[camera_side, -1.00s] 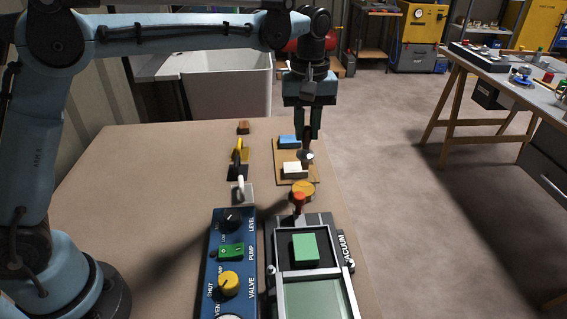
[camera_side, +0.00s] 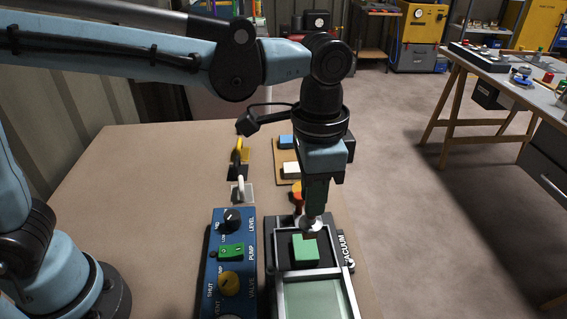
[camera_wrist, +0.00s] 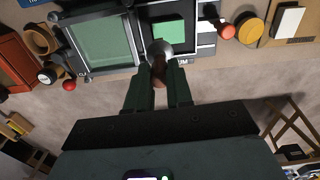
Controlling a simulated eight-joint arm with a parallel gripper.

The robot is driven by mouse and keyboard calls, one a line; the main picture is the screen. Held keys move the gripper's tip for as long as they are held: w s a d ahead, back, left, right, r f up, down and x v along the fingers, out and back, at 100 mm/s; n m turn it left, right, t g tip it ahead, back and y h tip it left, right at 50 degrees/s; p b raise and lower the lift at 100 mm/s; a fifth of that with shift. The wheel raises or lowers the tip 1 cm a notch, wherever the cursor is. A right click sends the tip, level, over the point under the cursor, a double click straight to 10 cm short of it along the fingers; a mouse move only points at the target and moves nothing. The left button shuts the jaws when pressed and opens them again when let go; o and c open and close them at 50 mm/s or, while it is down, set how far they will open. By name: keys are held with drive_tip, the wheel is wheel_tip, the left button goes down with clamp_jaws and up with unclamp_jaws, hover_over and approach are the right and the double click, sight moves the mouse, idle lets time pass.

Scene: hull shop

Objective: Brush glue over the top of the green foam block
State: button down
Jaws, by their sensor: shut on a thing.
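The green foam block (camera_side: 305,251) lies in the dark, far section of the framed vacuum box; it also shows in the wrist view (camera_wrist: 168,31). My gripper (camera_side: 316,205) is above the box, pointing down, just behind the block in the side view. It is shut on a brush (camera_wrist: 159,71) with a brown handle and a pale, round end. The brush's pale end (camera_side: 310,224) is close to the block's far edge; I cannot tell if they touch. In the wrist view the brush end overlaps part of the block's near side.
A blue control panel (camera_side: 229,262) with knobs and a green switch stands left of the vacuum box (camera_side: 344,290). A blue block (camera_side: 286,141) and a white block (camera_side: 290,170) lie on a board behind. A yellow-handled tool and a pale scraper lie behind the panel. The table's left side is clear.

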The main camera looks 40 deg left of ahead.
sight(311, 219)
drive_tip(key=shift+s+d+f+m, duration=0.1)
drive_tip(key=shift+s+f+m, duration=0.15)
drive_tip(key=shift+m, duration=0.05)
drive_tip(key=shift+f, duration=1.95)
drive_tip(key=shift+f, duration=0.3)
drive_tip(key=shift+w, duration=0.15)
drive_tip(key=shift+w+a, duration=0.45)
drive_tip(key=shift+a, duration=0.1)
drive_tip(key=shift+a, duration=0.1)
drive_tip(key=shift+w+a, duration=0.45)
drive_tip(key=shift+w, duration=0.05)
drive_tip(key=shift+w, duration=0.1)
drive_tip(key=shift+w+a, duration=0.4)
drive_tip(key=shift+a, duration=0.05)
